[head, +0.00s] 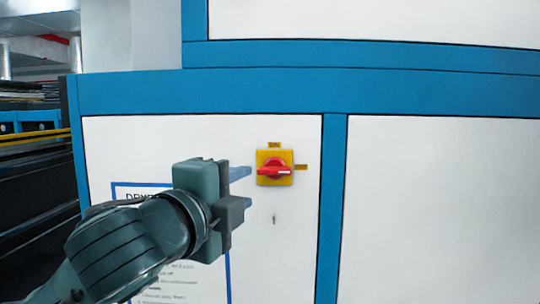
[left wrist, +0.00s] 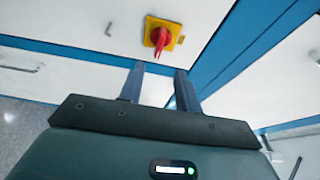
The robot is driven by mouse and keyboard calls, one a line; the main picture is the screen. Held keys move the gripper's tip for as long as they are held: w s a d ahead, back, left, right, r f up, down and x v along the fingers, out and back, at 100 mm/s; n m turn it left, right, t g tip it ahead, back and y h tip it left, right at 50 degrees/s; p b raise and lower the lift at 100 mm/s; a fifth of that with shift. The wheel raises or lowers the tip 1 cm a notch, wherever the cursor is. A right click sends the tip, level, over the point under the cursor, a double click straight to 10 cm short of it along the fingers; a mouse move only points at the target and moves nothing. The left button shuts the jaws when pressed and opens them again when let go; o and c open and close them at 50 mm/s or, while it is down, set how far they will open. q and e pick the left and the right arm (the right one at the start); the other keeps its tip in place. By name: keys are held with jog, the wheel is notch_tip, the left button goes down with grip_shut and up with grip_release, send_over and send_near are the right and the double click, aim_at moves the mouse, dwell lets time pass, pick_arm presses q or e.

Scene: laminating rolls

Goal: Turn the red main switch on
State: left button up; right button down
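The red main switch (head: 272,170) is a rotary handle on a square yellow plate (head: 263,156) on the white cabinet panel. Its handle lies about horizontal, with its pale-marked end toward the small label (head: 301,167) at the right. Another label (head: 274,145) sits above the plate; the lettering is small and blurred. My left gripper (head: 244,187) is just left of the switch, open and empty. In the left wrist view, the red handle (left wrist: 161,42) is beyond the gap between the two spread fingers (left wrist: 160,72), apart from them. My right gripper is not in view.
The cabinet has a blue frame (head: 333,210), with white panels on both sides. A blue-bordered notice (head: 180,285) is partly hidden behind my left arm. A small keyhole or handle (head: 274,219) sits below the switch. Dark machinery (head: 35,190) stands at the far left.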

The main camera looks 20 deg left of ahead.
aim_at(272, 172)
pick_arm(q)
jog(key=w, duration=0.3)
jog(key=w+d, duration=0.1)
jog(key=w, duration=0.3)
jog(key=w+p, duration=0.1)
jog(key=w, duration=0.2)
jog(key=shift+w+d, duration=0.15)
jog(key=shift+w, duration=0.2)
jog(key=shift+c, duration=0.5)
grip_shut()
